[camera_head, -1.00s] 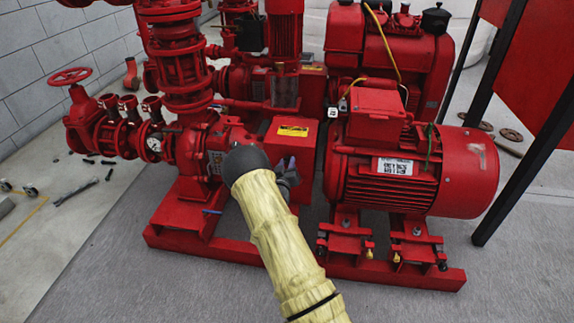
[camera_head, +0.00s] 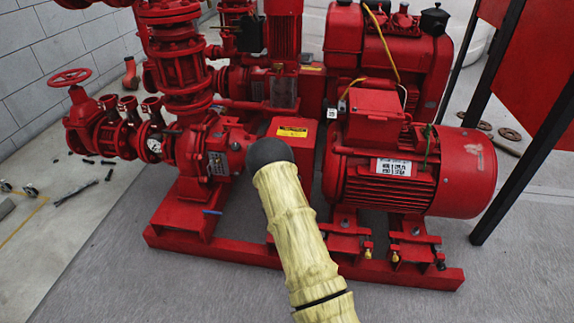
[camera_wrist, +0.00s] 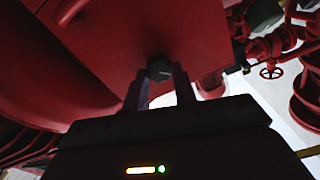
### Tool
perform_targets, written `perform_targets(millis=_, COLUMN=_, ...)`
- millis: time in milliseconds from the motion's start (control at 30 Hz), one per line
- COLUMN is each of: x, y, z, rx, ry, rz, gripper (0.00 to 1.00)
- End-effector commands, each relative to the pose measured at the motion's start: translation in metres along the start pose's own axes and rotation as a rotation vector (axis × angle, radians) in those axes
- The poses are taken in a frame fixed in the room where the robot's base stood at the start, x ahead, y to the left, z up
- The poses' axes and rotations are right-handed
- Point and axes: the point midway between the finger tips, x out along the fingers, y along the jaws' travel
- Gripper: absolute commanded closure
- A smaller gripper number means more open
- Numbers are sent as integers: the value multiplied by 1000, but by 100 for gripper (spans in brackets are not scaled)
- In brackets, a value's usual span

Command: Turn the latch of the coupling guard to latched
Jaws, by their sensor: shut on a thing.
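The coupling guard (camera_head: 308,130) is a red box with a yellow label, between the pump and the red motor. It fills the upper middle of the wrist view (camera_wrist: 140,30). The latch (camera_wrist: 159,67) is a small dark round knob on the guard's face. My gripper (camera_wrist: 160,78) has a finger on each side of the knob and is shut on it. In the head view my sleeved arm covers the gripper and the latch. The latch's turned position cannot be told.
The red motor (camera_head: 455,165) stands close right of the guard, and the pump (camera_head: 212,150) with its pipes stands left. A red base frame (camera_head: 225,250) runs below. The grey floor in front (camera_head: 110,285) is clear.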

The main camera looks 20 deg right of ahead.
Motion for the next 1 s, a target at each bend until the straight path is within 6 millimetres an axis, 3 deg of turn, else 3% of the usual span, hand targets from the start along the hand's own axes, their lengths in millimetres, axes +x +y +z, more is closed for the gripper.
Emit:
perform_targets(millis=600, x=1, y=6, z=0, rx=583, ry=2, rz=5, gripper=96)
perform_targets(millis=1000, x=0, y=7, z=2, rx=842, ry=3, rz=6, gripper=96)
